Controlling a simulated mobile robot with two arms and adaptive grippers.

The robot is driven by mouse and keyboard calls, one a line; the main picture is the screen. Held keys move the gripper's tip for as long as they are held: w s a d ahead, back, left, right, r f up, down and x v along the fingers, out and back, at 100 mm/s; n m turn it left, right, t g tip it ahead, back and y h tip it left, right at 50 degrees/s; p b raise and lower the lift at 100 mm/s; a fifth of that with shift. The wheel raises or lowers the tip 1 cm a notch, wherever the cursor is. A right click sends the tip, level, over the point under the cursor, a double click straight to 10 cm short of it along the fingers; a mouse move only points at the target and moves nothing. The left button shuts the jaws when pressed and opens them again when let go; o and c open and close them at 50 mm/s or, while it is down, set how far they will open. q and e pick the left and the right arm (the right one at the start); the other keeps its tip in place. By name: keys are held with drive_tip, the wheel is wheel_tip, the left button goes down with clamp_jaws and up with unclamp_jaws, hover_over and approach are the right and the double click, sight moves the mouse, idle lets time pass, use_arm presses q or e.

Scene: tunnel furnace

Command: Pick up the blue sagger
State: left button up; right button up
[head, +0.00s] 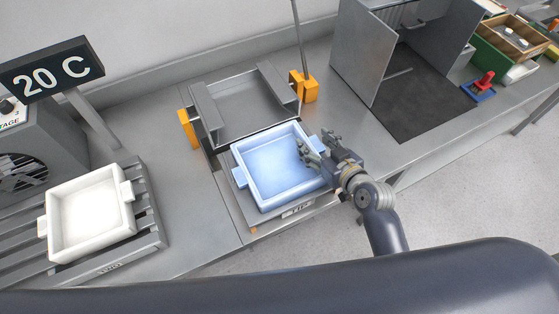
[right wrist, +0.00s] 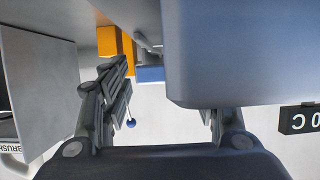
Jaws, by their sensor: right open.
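The blue sagger (head: 277,165) is a light blue, square, open tray with side lugs. It looks empty and sits upright on a grey plate at the front of the bench. My right gripper (head: 317,150) is open at the sagger's right side, over its right rim and lug. In the right wrist view the sagger's blue wall (right wrist: 240,50) fills the upper right and partly hides one finger of the open gripper (right wrist: 163,88). I cannot tell whether the fingers touch it. My left gripper is not in view.
A white sagger (head: 90,212) sits on a slatted rack (head: 150,220) at left. Behind the blue sagger is a grey frame (head: 240,105) with orange blocks (head: 304,87). A grey panelled enclosure (head: 375,55) stands at back right. A "20 C" sign (head: 52,75) stands at left.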

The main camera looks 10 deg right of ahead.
drive_tip(key=shift+w+a+f, duration=0.15)
drive_tip(key=shift+w, duration=0.2)
drive_tip(key=shift+s, duration=0.1)
drive_tip(key=shift+c, duration=0.2)
clamp_jaws()
drive_tip(key=shift+r, duration=0.2)
